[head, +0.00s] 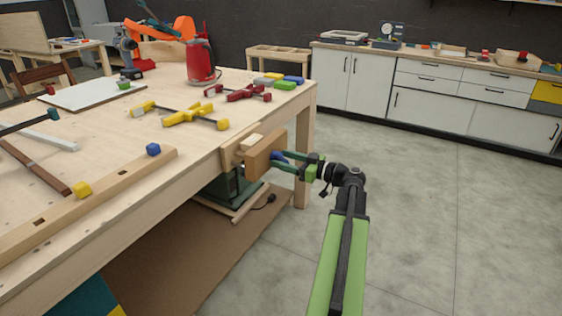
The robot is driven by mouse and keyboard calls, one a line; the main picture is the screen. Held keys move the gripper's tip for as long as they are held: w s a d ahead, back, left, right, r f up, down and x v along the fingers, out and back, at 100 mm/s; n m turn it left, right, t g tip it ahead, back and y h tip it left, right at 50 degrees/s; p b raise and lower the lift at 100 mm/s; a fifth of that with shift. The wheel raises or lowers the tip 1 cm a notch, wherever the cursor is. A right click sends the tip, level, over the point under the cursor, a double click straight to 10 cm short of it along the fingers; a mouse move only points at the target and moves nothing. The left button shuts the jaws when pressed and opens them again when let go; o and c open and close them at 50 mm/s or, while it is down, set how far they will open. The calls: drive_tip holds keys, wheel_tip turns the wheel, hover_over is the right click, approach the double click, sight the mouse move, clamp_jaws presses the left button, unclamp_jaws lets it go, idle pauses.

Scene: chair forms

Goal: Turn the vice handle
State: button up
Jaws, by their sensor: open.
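A wooden vice (263,158) is fixed to the front edge of the workbench near its right corner, with a pale block between its jaws. A small blue part (278,156) shows at the outer face of the front jaw; it may be the vice handle, but most of it is hidden by my gripper. My gripper (283,162) has green fingers and reaches in from the right. Its fingers are open, with their tips close to the front jaw, around or beside the blue part. I cannot tell whether they touch it.
The workbench (110,118) holds yellow clamps (182,115), a red clamp (238,93), a red canister (200,62) and coloured blocks. A green machine (228,188) sits under the bench. The floor (440,200) to the right is clear up to the white cabinets (362,82).

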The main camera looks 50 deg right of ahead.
drive_tip(key=shift+w+a, duration=0.1)
drive_tip(key=shift+w, duration=0.2)
clamp_jaws()
drive_tip(key=shift+a+f, duration=0.1)
drive_tip(key=shift+a, duration=0.25)
drive_tip(key=shift+d, duration=0.25)
